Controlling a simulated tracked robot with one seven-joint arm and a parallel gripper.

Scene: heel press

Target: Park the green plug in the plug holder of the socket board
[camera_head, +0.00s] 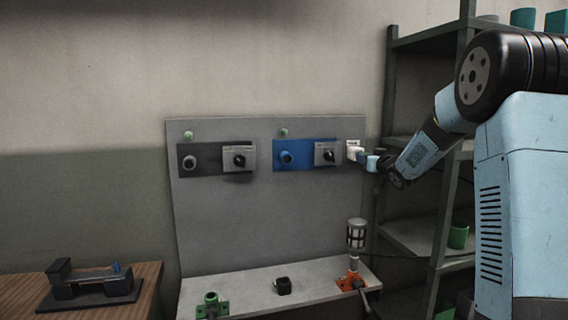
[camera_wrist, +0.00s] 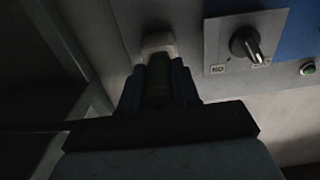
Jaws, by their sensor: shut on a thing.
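My gripper (camera_head: 372,162) is at the right edge of the grey socket board (camera_head: 225,230), beside a small white block (camera_head: 354,152), which looks like the plug holder. In the wrist view my gripper (camera_wrist: 159,80) is shut on a dark greenish body (camera_wrist: 158,90), seemingly the green plug. Its far end meets the pale block (camera_wrist: 158,43); the dark picture does not show how deep it sits. A green round fitting (camera_head: 211,303) stands on the board's lower ledge at the left.
A blue panel (camera_head: 305,148) with a rotary switch is just left of my gripper. Shelves (camera_head: 410,140) stand close behind it at the right. A lamp-like cylinder (camera_head: 356,233), an orange fitting (camera_head: 351,282) and a black knob (camera_head: 283,286) are on or over the ledge.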

